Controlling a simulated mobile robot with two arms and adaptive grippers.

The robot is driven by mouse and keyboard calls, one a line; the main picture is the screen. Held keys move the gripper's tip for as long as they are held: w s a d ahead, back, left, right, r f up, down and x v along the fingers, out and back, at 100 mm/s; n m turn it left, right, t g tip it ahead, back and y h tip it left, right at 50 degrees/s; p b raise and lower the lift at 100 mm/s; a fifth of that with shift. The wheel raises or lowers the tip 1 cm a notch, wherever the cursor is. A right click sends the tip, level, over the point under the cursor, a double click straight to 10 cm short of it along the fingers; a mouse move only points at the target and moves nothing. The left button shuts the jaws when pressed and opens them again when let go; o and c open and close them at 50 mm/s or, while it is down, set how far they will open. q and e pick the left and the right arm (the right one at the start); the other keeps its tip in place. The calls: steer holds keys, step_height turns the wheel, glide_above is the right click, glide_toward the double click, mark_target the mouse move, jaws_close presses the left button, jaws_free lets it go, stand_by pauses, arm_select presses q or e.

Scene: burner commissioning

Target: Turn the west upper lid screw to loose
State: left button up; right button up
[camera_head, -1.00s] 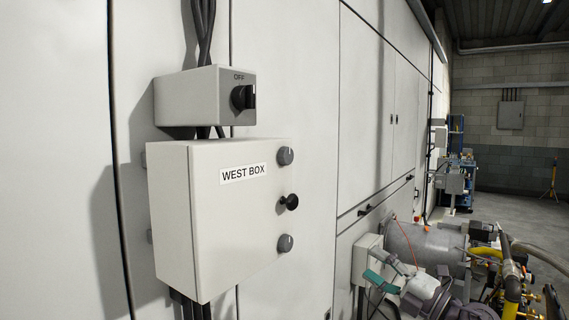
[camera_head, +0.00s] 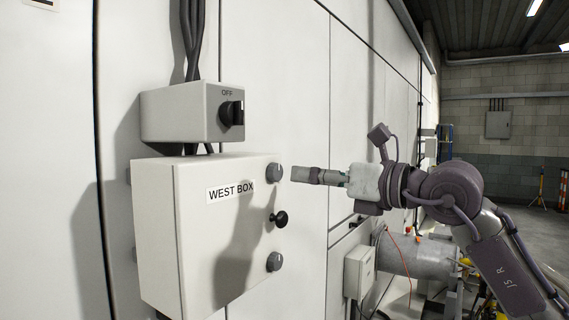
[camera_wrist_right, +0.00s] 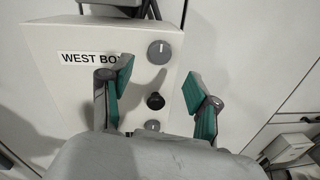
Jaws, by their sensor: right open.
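The WEST BOX (camera_head: 165,235) is a pale wall cabinet with a labelled lid. Its upper lid screw (camera_head: 275,172) is a grey round knob at the lid's upper right. In the wrist view, the upper screw (camera_wrist_right: 159,51) shows a light mark standing near upright. My right gripper (camera_head: 296,174) reaches in from the right, its tips just right of the upper screw in the head view. In the wrist view its green-padded fingers (camera_wrist_right: 158,76) are spread and empty, with the upper screw beyond the tips. My left gripper is not in view.
A black knob (camera_head: 279,218) and a lower grey screw (camera_head: 274,261) sit below on the lid. A switch box (camera_head: 180,115) marked OFF is above, with cables. Pipes and a grey cylinder (camera_head: 420,256) stand at lower right.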

mark_target(278, 173)
steer(key=p+x, duration=0.2)
steer(key=x, duration=0.4)
steer(key=shift+w+a, duration=0.15)
steer(key=shift+a, duration=0.05)
steer(key=c, duration=1.2)
steer(key=shift+o, duration=0.2)
